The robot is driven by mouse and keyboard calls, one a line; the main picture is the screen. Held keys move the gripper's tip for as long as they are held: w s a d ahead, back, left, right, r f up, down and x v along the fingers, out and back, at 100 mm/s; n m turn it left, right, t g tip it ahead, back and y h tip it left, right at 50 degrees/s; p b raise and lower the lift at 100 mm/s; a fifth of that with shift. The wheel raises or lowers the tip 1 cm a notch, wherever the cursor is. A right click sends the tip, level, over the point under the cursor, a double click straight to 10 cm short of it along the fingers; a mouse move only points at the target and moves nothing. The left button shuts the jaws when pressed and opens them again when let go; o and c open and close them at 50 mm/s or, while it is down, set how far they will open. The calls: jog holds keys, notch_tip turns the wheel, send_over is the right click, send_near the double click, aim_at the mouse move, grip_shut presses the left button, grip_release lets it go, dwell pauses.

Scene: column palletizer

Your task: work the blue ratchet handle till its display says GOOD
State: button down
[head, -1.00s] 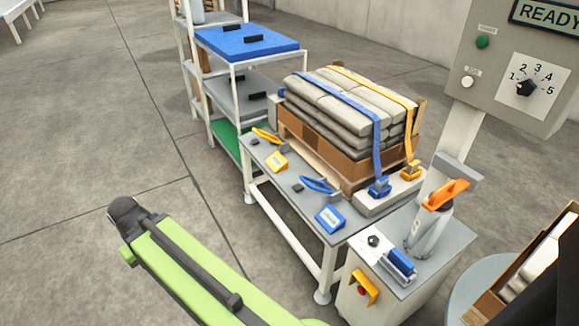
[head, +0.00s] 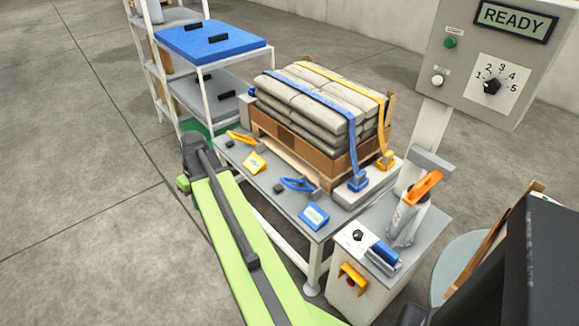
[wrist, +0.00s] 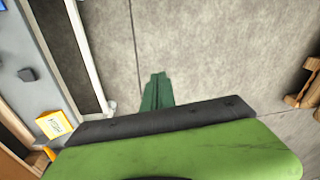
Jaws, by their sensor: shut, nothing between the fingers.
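The blue ratchet handle (head: 297,184) lies on the grey bench (head: 232,150), in front of the strapped stack. The blue display (head: 314,215) stands in front of it to the right; its text is too small to read. A blue strap (head: 352,135) runs over the stack to a blue buckle (head: 358,181). In the wrist view my gripper (wrist: 157,92) is shut and empty, seen over bare floor beside the bench. The blue handle is not in the wrist view.
A yellow handle (head: 240,137) and yellow display (head: 254,162) sit at the bench's left; the display also shows in the wrist view (wrist: 55,124). A shelf rack (head: 210,45) stands behind. The control panel (head: 497,65) reads READY. An orange-handled tool (head: 424,188) stands at right.

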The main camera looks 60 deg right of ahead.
jog(key=s+d+r+t+p, duration=0.1)
jog(key=s+d+r+p, duration=0.1)
jog(key=s+d, duration=0.5)
jog(key=s+d+r+m+p, duration=0.1)
jog(key=s+d, duration=0.6)
jog(key=d, duration=0.8)
jog(key=s+d+r+t+p, duration=0.1)
jog(key=s+d+r+p, duration=0.2)
jog(key=d, duration=0.8)
jog(key=s+r, duration=0.2)
jog(key=s, duration=0.2)
jog(key=shift+d+r+m+t+h, duration=0.25)
jog(key=shift+m+t+h, duration=0.05)
jog(key=shift+m, duration=0.1)
jog(key=a+b+x, duration=0.1)
jog(key=b+x, duration=1.2)
jog(key=shift+s+a+f, duration=0.15)
jog(key=shift+a+f, duration=0.15)
jog(key=shift+a, duration=0.05)
